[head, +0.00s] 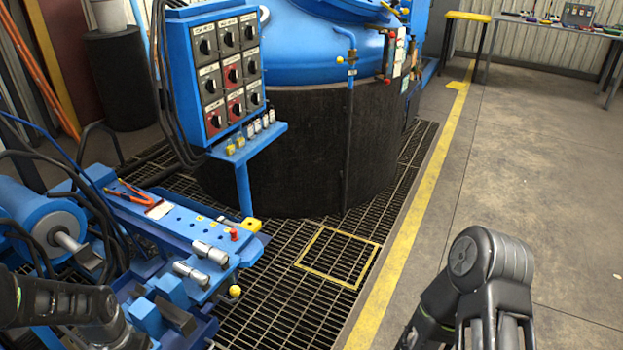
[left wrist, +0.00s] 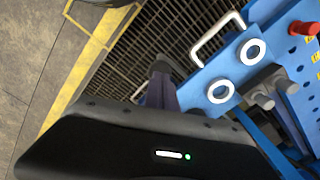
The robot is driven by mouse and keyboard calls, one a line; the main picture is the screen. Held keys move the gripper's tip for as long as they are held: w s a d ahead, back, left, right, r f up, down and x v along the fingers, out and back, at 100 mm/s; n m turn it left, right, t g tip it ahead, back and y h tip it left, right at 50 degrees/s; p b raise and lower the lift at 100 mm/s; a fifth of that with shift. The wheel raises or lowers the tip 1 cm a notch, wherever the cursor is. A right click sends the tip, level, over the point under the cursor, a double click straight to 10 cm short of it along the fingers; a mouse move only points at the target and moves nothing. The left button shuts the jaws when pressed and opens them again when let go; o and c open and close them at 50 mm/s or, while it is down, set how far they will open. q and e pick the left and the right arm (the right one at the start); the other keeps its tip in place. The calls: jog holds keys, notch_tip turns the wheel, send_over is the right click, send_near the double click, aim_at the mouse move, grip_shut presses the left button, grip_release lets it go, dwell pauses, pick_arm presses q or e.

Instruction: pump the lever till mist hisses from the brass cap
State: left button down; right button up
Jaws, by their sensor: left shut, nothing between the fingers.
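My left gripper (left wrist: 160,68) shows in the left wrist view as a dark narrow pair of fingers closed together, with nothing between them. It is beside a blue plate with two white rings (left wrist: 222,91), and the grating is behind it. In the head view my left forearm enters at the lower left, and I cannot make out its fingertips. My right arm is at the lower right of the head view; its gripper is out of frame. A yellow ball knob (head: 235,291) stands at the bench's front end; I cannot tell whether it belongs to the lever. No brass cap or mist is clearly visible.
The blue bench (head: 185,222) carries pliers, silver cylinders and a red knob (head: 234,234). A switch panel (head: 222,75) stands behind it, before the round furnace (head: 300,140). A white bar handle (left wrist: 215,38) is near my left fingers.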

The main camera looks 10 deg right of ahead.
pick_arm(q)
notch_tip(320, 180, down, 11)
jog(key=s+d+b, duration=0.1)
jog(key=d+b, duration=0.1)
jog(key=b, duration=0.6)
jog(key=shift+s, duration=0.25)
jog(key=shift+d+r, duration=0.1)
jog(key=shift+r, duration=0.1)
jog(key=r+p, duration=0.2)
jog(key=r, duration=0.1)
jog(key=w+a+r+p, duration=0.1)
jog(key=r+p, duration=0.2)
jog(key=r, duration=0.1)
jog(key=a+r+p, duration=0.1)
jog(key=r+p, duration=0.2)
jog(key=shift+w+r, duration=0.2)
jog(key=shift+r, duration=0.2)
jog(key=shift+a+f, duration=0.1)
jog(key=shift+f, duration=0.05)
